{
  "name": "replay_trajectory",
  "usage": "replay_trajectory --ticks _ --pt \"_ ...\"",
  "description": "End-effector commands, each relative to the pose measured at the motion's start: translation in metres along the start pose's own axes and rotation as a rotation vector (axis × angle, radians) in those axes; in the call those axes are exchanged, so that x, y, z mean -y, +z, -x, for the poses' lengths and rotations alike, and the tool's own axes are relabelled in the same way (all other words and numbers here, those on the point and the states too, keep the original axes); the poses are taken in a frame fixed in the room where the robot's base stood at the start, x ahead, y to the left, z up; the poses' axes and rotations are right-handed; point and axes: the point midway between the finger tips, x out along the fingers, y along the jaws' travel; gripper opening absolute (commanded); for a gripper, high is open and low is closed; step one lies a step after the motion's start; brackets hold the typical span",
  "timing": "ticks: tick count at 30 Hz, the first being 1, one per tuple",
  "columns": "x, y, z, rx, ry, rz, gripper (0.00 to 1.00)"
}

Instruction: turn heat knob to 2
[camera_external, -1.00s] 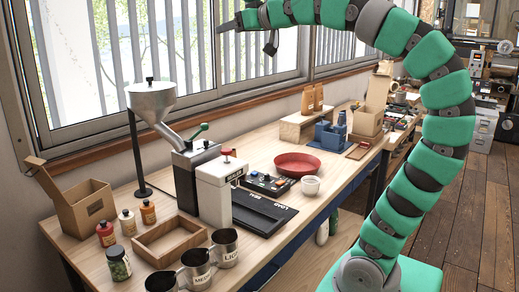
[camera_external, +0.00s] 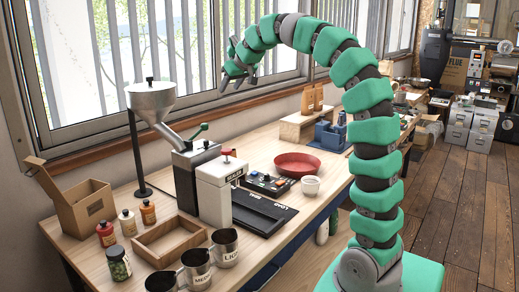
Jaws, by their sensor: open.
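The heat knob is too small to pick out; a control box (camera_external: 264,184) with several small knobs or buttons lies on the bench, right of the white unit of the roaster (camera_external: 214,190). The knob's setting cannot be read. My gripper (camera_external: 238,84) hangs in the air in front of the window, well above and a little left of the control box. Its fingers are apart and empty, pointing down. It touches nothing.
A red bowl (camera_external: 297,164) and a white cup (camera_external: 310,185) stand right of the control box. A black tray (camera_external: 262,212) lies in front of it. A metal hopper (camera_external: 152,100) rises at left. Jars, a wooden tray (camera_external: 170,242) and metal cups fill the front left.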

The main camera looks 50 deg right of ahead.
Motion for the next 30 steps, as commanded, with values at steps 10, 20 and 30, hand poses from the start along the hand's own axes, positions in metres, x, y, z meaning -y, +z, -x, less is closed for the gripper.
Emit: replay_trajectory --ticks 10,20,30 --pt "-0.080 0.053 -0.111 0.317 0.044 -0.079 0.47" --pt "-0.152 0.127 -0.189 0.595 0.055 -0.168 0.47" --pt "-0.181 0.168 -0.216 0.719 0.049 -0.211 0.47"
